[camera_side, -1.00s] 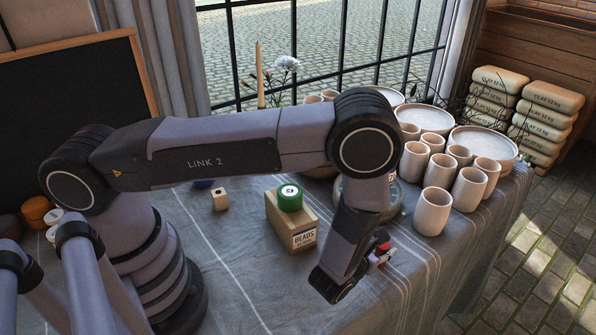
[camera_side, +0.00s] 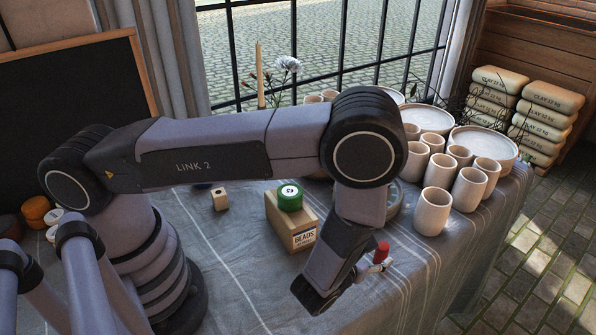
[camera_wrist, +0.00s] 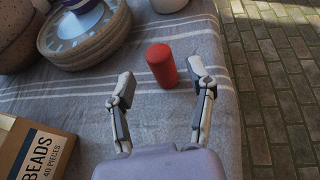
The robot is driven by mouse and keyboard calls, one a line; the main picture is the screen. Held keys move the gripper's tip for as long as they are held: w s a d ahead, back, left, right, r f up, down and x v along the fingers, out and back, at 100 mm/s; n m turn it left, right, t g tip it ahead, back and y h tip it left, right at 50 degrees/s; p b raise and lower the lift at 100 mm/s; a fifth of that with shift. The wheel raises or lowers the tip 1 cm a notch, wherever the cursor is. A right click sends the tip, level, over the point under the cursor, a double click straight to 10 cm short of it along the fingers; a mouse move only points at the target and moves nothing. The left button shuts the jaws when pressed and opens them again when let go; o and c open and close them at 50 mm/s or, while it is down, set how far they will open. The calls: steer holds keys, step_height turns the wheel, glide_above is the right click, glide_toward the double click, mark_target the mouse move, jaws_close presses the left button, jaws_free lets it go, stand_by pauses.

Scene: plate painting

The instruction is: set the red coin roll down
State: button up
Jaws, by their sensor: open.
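The red coin roll (camera_wrist: 162,66) stands upright on the striped cloth in the wrist view, near the table's right edge. My gripper (camera_wrist: 158,82) is open, with one finger on each side and the roll just beyond and between the tips. I see a gap between the roll and each finger. In the side view the red roll (camera_side: 382,249) shows beside my gripper (camera_side: 374,266), partly hidden by the wrist and fingers.
A cardboard BEADS box (camera_side: 291,222) with a green roll (camera_side: 289,197) on top stands left of my wrist. A small wooden block (camera_side: 220,199) lies farther left. Several clay cups (camera_side: 432,211) stand behind to the right. The table edge (camera_wrist: 219,60) is close on the right.

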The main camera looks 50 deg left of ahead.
steer(key=v, duration=0.7)
steer(key=shift+r, duration=0.15)
steer(key=w+a+r+n+g+y, duration=0.25)
steer(key=a+r+n+y, duration=0.6)
steer(key=r, duration=0.55)
steer(key=s+a+r+n+g, duration=0.3)
steer(key=a+r+n+g, duration=0.15)
steer(key=a+n, duration=0.2)
steer(key=s+a+r+n+g, duration=0.3)
steer(key=a+r+n, duration=0.2)
steer(key=a, duration=0.2)
steer(key=s+d+r+n+t+h, duration=0.1)
steer(key=s+r+n+t+h, duration=0.1)
steer(key=s+r+n+h, duration=0.8)
steer(key=s+n, duration=0.4)
steer(key=shift+s+d+h, duration=0.25)
steer(key=shift+h, duration=0.1)
